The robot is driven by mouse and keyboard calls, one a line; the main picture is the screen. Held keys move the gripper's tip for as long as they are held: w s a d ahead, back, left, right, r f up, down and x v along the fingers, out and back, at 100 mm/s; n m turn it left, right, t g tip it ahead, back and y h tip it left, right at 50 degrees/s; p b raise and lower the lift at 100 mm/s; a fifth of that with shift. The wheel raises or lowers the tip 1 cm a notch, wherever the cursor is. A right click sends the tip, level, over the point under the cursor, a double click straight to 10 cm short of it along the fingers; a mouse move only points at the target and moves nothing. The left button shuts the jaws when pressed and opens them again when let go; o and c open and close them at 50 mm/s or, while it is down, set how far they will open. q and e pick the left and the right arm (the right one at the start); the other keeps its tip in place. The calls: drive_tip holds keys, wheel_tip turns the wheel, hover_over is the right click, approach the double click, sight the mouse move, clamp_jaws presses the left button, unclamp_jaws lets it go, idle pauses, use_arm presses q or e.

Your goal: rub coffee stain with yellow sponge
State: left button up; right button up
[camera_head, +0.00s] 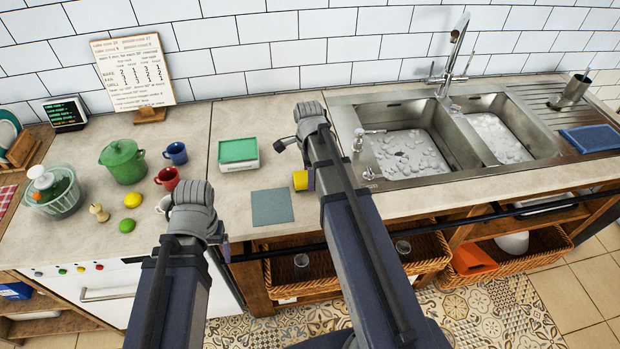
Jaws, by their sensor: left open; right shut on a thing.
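The yellow sponge (299,180) is at the fingertips of my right gripper (309,179), which is shut on it. It is over the counter, just right of a grey-blue square cloth (272,207). I cannot tell whether the sponge touches the counter. My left gripper (225,246) is open near the counter's front edge, mostly hidden by its own wrist. I cannot make out a coffee stain; my arms cover part of the counter.
A green-and-white box (238,154) stands behind the cloth. A white cup (164,205), red mug (167,179), blue mug (176,153) and green pot (123,161) stand left. The double sink (455,135) is right.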

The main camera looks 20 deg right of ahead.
drive_tip(key=shift+s+r, duration=0.1)
drive_tip(key=shift+r, duration=0.05)
wheel_tip(320, 180, up, 6)
drive_tip(key=p, duration=0.6)
wheel_tip(320, 180, up, 3)
drive_tip(key=p, duration=0.3)
idle(0.4)
idle(0.4)
